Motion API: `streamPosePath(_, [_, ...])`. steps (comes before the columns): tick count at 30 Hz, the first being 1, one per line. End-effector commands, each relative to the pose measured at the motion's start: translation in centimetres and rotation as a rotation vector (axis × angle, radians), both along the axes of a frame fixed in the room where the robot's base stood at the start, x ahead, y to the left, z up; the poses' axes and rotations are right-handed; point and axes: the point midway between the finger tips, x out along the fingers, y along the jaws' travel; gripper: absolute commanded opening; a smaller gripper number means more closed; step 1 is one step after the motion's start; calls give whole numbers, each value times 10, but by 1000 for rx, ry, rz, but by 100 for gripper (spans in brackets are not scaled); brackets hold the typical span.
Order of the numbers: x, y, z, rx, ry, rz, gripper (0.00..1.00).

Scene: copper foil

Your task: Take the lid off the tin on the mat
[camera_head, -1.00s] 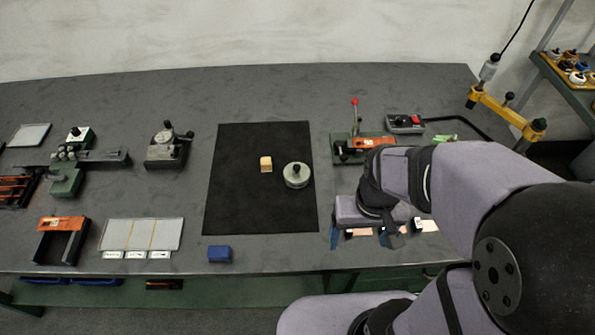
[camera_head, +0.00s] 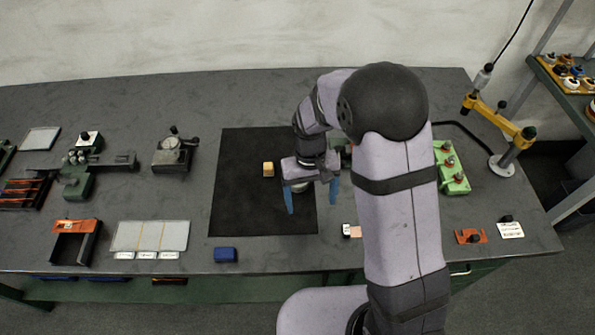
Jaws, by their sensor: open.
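The tin (camera_head: 298,187) stands on the right part of the black mat (camera_head: 240,205). In the earlier frame it is a round silver tin with a dark knob on its lid; now my gripper hides most of it, the knob included. My gripper (camera_head: 312,203) is over the tin, pointing down. Its two blue fingers are apart, one on each side of the tin in the picture. I cannot tell whether they touch it or how high they are.
A blue block (camera_head: 225,254) lies near the table's front edge. A dial gauge stand (camera_head: 174,153) is left of the mat. My arm covers part of the table's right side. The mat's left part is clear.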

Motion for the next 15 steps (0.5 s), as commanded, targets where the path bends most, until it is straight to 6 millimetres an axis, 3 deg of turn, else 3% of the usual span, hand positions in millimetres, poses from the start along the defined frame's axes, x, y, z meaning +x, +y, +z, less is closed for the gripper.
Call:
streamPosePath(3, [55, 15, 13, 12, -79, -90, 80])
streamPosePath(7, [100, 27, 46, 32, -166, -213, 80])
streamPosePath(9, [109, 29, 57, 32, -176, -296, 80])
streamPosePath(15, [98, 26, 55, 6, -142, -440, 80])
